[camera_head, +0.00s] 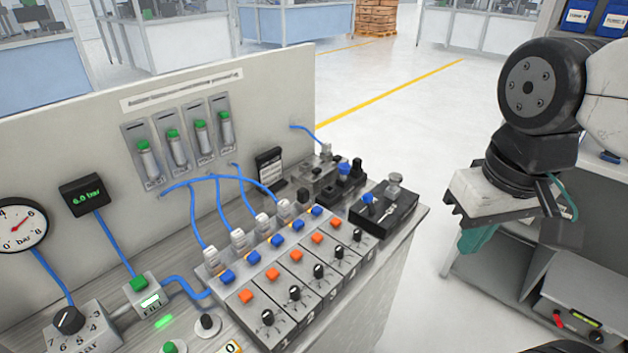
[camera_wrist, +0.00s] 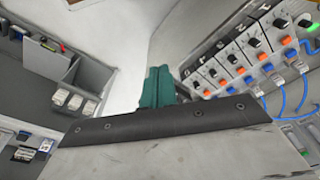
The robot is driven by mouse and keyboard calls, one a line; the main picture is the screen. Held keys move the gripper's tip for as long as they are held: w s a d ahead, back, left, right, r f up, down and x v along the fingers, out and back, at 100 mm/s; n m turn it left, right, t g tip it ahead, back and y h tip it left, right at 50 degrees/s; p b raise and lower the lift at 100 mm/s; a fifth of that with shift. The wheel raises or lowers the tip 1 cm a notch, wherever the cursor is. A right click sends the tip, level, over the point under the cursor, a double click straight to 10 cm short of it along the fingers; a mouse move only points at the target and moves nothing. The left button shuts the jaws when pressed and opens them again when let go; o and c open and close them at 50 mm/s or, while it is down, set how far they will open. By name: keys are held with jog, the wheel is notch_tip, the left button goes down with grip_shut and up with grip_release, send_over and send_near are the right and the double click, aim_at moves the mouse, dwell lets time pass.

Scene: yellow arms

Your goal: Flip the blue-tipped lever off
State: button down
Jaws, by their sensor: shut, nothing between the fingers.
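My gripper (camera_head: 478,238) hangs to the right of the workbench, over the floor and apart from the panel. Its teal fingers (camera_wrist: 157,84) are together and empty in the wrist view. Near the bench's right end, a black box (camera_head: 398,218) carries a small blue-topped control (camera_head: 368,199) and a grey knob (camera_head: 395,181). Another blue-topped control (camera_head: 344,169) stands on a dark unit just behind it. I cannot tell which of the two is the blue-tipped lever, nor its exact tilt.
A row of valve modules (camera_head: 296,272) with blue and orange buttons and black knobs fills the bench front; it also shows in the wrist view (camera_wrist: 240,62). Blue hoses (camera_head: 215,182) arch above it. A grey shelf unit (camera_head: 500,262) stands at right. Clear floor lies between.

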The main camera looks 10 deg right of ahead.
jog(key=shift+w+a, duration=0.35)
jog(key=shift+w, duration=0.05)
jog(key=w+a+r+n+g, duration=0.1)
jog(key=w+n, duration=0.1)
jog(key=w, duration=0.7)
jog(key=w+a+r+n+g, duration=0.1)
jog(key=w+a+n, duration=0.1)
jog(key=w, duration=0.8)
jog(key=w+a+f+n, duration=0.1)
jog(key=w+a+f, duration=0.1)
jog(key=w+f, duration=0.2)
jog(key=w+a+f+n+h, duration=0.1)
jog(key=w+f, duration=0.3)
jog(key=w, duration=0.7)
jog(key=shift+a+n+g, duration=0.3)
jog(key=shift+a+n, duration=0.15)
jog(key=shift+n, duration=0.25)
jog(key=shift+f, duration=0.1)
